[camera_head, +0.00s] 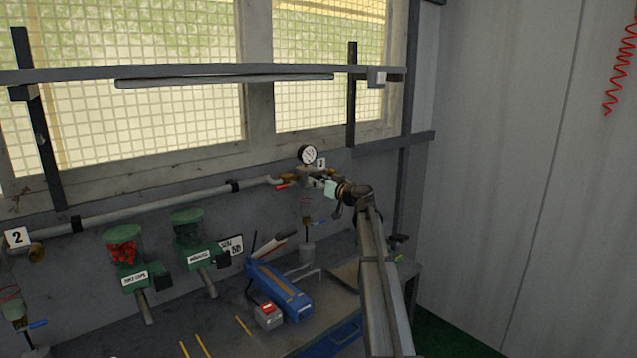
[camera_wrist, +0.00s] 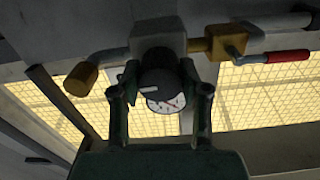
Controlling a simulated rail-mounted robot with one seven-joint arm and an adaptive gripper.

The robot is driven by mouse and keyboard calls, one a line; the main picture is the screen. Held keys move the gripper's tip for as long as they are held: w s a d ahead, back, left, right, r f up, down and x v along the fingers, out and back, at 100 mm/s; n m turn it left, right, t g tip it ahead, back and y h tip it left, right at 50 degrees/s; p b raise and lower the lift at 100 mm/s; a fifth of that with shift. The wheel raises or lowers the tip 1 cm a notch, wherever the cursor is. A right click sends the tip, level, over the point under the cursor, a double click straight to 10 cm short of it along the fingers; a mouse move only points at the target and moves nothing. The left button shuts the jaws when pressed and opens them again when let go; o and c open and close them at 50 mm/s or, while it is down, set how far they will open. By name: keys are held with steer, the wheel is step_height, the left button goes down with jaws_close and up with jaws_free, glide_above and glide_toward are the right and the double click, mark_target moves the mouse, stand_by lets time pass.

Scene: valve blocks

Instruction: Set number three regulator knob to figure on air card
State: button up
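The number three regulator is on the wall pipe, by a small "3" tag (camera_head: 321,164) and below a round white gauge (camera_head: 308,154). My gripper (camera_head: 335,190) is at the regulator, which it partly hides. In the wrist view, the dark round knob (camera_wrist: 158,74) is between the two fingers of my gripper (camera_wrist: 159,82), below the grey regulator body (camera_wrist: 158,42). Whether both fingertips touch the knob cannot be told. The gauge (camera_wrist: 166,102) shows past the knob; its reading is too small to read. A white card (camera_head: 232,245) on the wall has dark print I cannot read surely.
A brass fitting (camera_wrist: 228,43) and red valve handle (camera_wrist: 287,56) are beside the regulator. A "2" tag (camera_head: 17,237) marks another station at far left.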

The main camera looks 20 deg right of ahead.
steer(key=c, duration=0.3)
steer(key=shift+c, duration=0.2)
steer(key=shift+b, duration=0.45)
